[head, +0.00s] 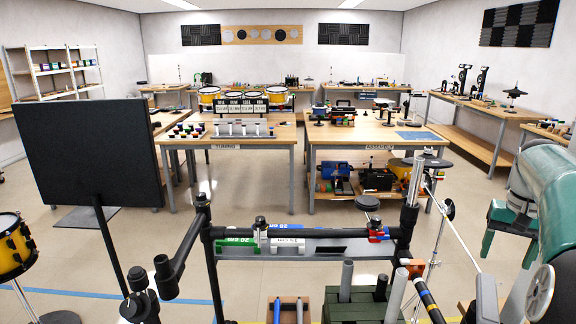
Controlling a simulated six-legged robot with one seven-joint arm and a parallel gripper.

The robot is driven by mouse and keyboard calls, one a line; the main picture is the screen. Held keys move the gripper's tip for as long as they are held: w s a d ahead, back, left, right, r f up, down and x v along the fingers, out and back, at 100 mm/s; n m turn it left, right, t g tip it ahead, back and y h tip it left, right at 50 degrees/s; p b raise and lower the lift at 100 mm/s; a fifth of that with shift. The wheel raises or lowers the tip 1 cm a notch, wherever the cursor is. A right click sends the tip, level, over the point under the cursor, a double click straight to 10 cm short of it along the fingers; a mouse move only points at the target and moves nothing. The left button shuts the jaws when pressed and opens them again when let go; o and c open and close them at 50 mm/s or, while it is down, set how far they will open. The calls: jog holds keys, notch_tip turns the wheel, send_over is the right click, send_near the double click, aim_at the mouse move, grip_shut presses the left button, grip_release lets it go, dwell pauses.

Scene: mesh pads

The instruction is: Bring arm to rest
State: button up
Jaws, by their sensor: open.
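No object is seen held. The task names no other object.
A dark rack frame (300,232) stands close in front, with a black panel (88,150) to its left. A large teal shape (540,180) fills the right edge. The tuning table (230,140) and assembly table (372,135) stand beyond, with open floor (130,262) at left.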

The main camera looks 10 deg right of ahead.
jog(key=w+a+r+n+t+h, duration=0.15)
jog(key=a+n, duration=0.25)
jog(key=a, duration=1.9)
jog(key=s+a+f+n+t, duration=0.2)
jog(key=s+a+f, duration=0.1)
jog(key=a, duration=0.5)
jog(key=s+a+f+n+t+y, duration=0.1)
jog(key=s+a+f, duration=0.3)
jog(key=a, duration=0.5)
jog(key=shift+s+a+n+t, duration=0.25)
jog(key=shift+s+n+t, duration=0.3)
jog(key=shift+s+n, duration=0.2)
jog(key=shift+y, duration=0.25)
